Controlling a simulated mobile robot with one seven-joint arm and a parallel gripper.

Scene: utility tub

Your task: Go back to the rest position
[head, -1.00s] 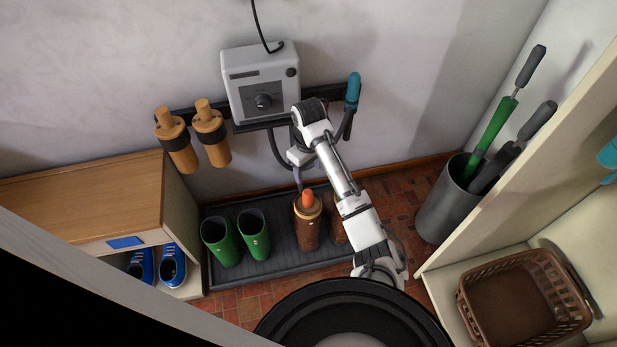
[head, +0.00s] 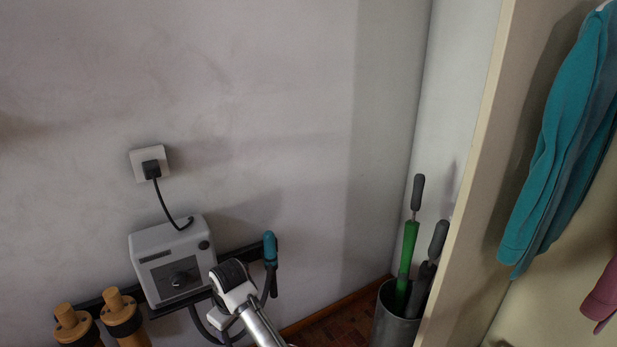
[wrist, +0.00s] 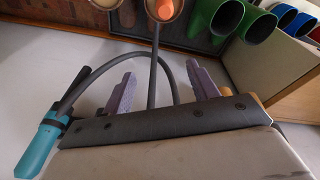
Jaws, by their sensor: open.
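My gripper (wrist: 162,82) shows in the wrist view with its two purple fingers spread wide and nothing held between them. A grey hose (wrist: 168,72) loops past behind the fingers. The brown boots (wrist: 106,4) are at the top of the wrist view, and an orange piece (wrist: 160,9) sticks out of one. Green boots (wrist: 213,18) stand to their right.
A grey box with a dial (head: 172,262) hangs on the wall, with a teal-handled nozzle (head: 269,248) close to my arm. A grey bin (head: 392,322) holds long-handled tools. A partition (head: 480,180) and a teal garment (head: 560,140) are on the right.

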